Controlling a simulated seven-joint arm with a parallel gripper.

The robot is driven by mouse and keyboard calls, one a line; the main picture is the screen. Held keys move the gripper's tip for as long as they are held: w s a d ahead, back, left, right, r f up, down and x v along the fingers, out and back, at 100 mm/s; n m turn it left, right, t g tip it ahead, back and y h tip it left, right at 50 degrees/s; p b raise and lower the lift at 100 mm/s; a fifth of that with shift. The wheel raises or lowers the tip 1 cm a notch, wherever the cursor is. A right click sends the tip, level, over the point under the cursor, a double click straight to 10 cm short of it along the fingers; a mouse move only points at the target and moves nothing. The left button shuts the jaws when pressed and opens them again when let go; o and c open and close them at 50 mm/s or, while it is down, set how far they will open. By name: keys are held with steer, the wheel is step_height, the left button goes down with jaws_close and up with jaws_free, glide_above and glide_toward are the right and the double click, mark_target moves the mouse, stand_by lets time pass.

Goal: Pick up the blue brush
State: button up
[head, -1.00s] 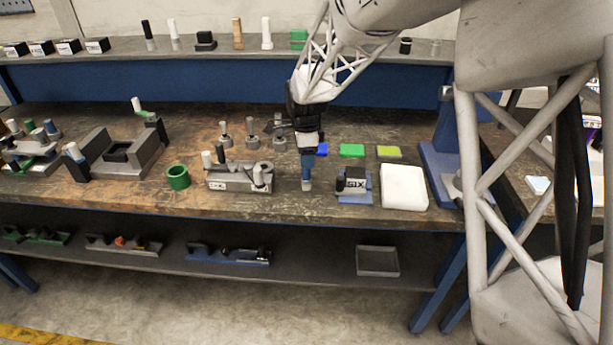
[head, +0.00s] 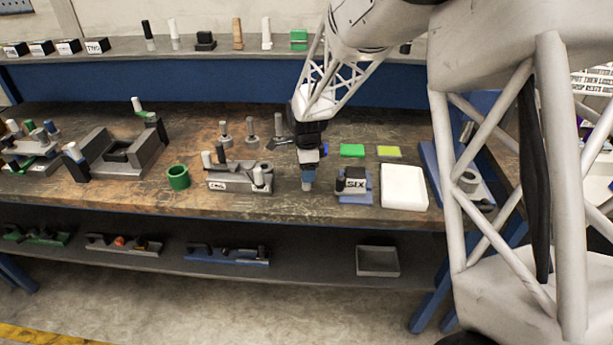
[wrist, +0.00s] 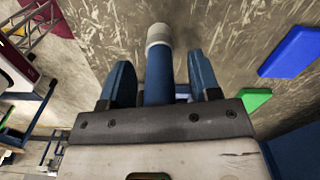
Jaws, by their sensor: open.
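The blue brush (wrist: 158,82) with a pale grey end shows in the wrist view, between the two blue fingers of my gripper (wrist: 161,68). The fingers are open, with a gap on each side of the brush. In the head view my gripper (head: 308,168) points down near the front of the workbench, and the brush's end (head: 307,186) shows below it. The fingers and brush are both blue there, so their border is hard to tell. My gripper hides the brush's upper part in the head view.
To the left is a grey holder block (head: 240,178) with pegs, then a green ring (head: 178,177). Green (head: 352,151) and yellow-green (head: 388,152) tiles lie behind.

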stand_by(0.4)
steer(key=c, duration=1)
steer(key=shift+r, duration=0.15)
steer(key=shift+r, duration=1.5)
steer(key=shift+s+d+r, duration=0.1)
steer(key=shift+s+r, duration=0.1)
steer(key=shift+s, duration=0.05)
steer(key=s+d, duration=0.1)
steer(key=s, duration=0.4)
steer(key=s+d+r, duration=0.1)
steer(key=s+d, duration=0.1)
steer(key=s, duration=0.2)
steer(key=s+d, duration=0.1)
steer(key=s, duration=0.4)
steer(key=shift+s+d+r, duration=0.2)
steer(key=shift+s+d, duration=0.1)
steer(key=shift+d, duration=0.1)
